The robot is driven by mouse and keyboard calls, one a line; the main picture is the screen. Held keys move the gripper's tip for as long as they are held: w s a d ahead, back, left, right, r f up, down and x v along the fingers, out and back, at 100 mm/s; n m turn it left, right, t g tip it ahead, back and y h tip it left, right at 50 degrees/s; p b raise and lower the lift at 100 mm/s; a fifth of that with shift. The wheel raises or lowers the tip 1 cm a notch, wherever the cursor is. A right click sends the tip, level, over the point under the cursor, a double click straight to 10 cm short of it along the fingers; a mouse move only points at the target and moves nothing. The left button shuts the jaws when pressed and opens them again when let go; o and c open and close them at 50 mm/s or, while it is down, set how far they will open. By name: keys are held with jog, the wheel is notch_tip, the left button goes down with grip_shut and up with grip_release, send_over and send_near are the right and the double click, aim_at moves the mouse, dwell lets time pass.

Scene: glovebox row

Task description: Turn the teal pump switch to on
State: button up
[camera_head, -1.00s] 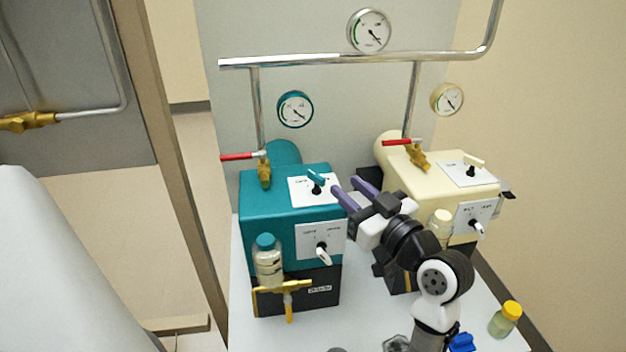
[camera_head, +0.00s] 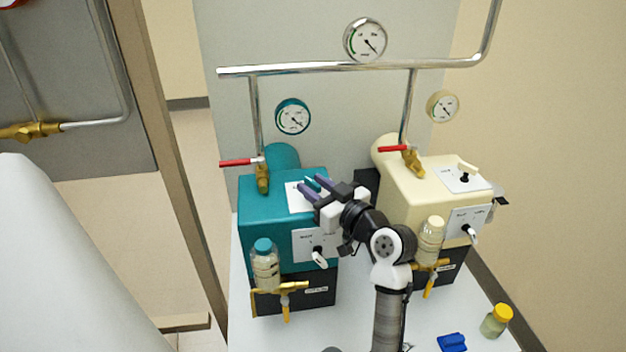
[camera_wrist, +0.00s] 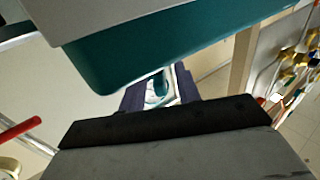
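The teal pump (camera_head: 258,212) stands on the bench at the left. Its top plate (camera_head: 296,200) carries a teal-handled switch (camera_head: 312,184); its front plate (camera_head: 303,246) carries a white-handled knob (camera_head: 319,258). My gripper (camera_head: 312,185) is over the top plate, its two purple fingers apart, with the teal handle showing between them. I cannot tell whether they touch it. My gripper hides part of the top plate and its markings. In the wrist view, a teal and white part (camera_wrist: 160,90) shows between the fingers, under a large teal surface (camera_wrist: 165,45).
A cream pump (camera_head: 415,190) with its own switches stands to the right. Red-handled valves (camera_head: 236,162) and a steel pipe (camera_head: 330,68) are behind. A bottle (camera_head: 265,265) hangs at the teal pump's front. A yellow-capped jar (camera_head: 496,322) and blue item (camera_head: 452,342) lie front right.

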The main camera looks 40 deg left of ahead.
jog(key=shift+w+a, duration=0.1)
jog(key=shift+a, duration=0.4)
grip_shut()
jog(key=shift+m+t, duration=0.4)
jog(key=shift+t, duration=0.2)
jog(key=m+t+h+p, duration=0.2)
jog(key=m+t+p, duration=0.1)
jog(key=t, duration=0.1)
jog(key=shift+r, duration=0.15)
jog(key=shift+m+t+h+p, duration=0.95)
jog(key=shift+t+p, duration=0.2)
jog(key=shift+t, duration=0.35)
jog(key=shift+m, duration=0.25)
